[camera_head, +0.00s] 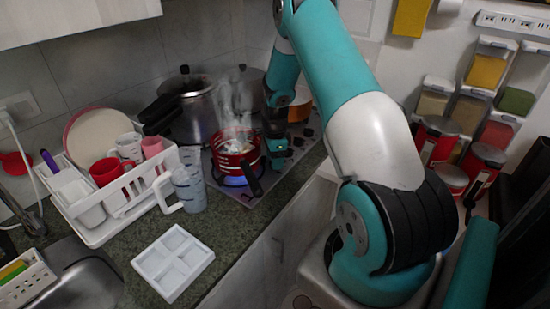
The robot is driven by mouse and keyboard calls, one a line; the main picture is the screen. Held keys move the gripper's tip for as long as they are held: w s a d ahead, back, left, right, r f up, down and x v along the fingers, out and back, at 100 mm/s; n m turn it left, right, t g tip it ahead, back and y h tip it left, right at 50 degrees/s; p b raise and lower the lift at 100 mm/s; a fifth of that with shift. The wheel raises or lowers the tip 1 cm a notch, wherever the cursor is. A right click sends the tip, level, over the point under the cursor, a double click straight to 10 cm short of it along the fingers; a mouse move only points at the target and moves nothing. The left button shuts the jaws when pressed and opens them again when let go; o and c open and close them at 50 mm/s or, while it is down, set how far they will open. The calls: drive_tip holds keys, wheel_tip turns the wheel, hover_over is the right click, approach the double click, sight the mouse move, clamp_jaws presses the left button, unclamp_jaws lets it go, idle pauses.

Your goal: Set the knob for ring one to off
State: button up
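The gas stove (217,178) is set into the counter, with a blue flame (234,182) under a steaming red pot (234,158). Small dark knobs (308,132) sit along the stove's right edge. Which knob belongs to ring one cannot be told, and their turn angles are too small to read. My gripper (279,158) is low over the stove's right side, between the red pot and the visible knobs. It may hide other knobs. Its fingertips are too small and dark to show whether they are open or touching a knob.
A pressure cooker (196,111) stands behind the red pot, whose dark handle (254,188) points toward the front edge. A dish rack (110,232), a clear jug (189,188) and a white compartment tray (173,262) are on the left counter. Spice dispensers (485,71) hang at right.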

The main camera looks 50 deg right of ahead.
drive_tip(key=c, duration=0.5)
drive_tip(key=shift+n+b, duration=0.3)
drive_tip(key=shift+n, duration=0.4)
drive_tip(key=o, duration=0.9)
wheel_tip(320, 180, up, 18)
drive_tip(key=b, duration=0.3)
drive_tip(key=shift+f, duration=0.25)
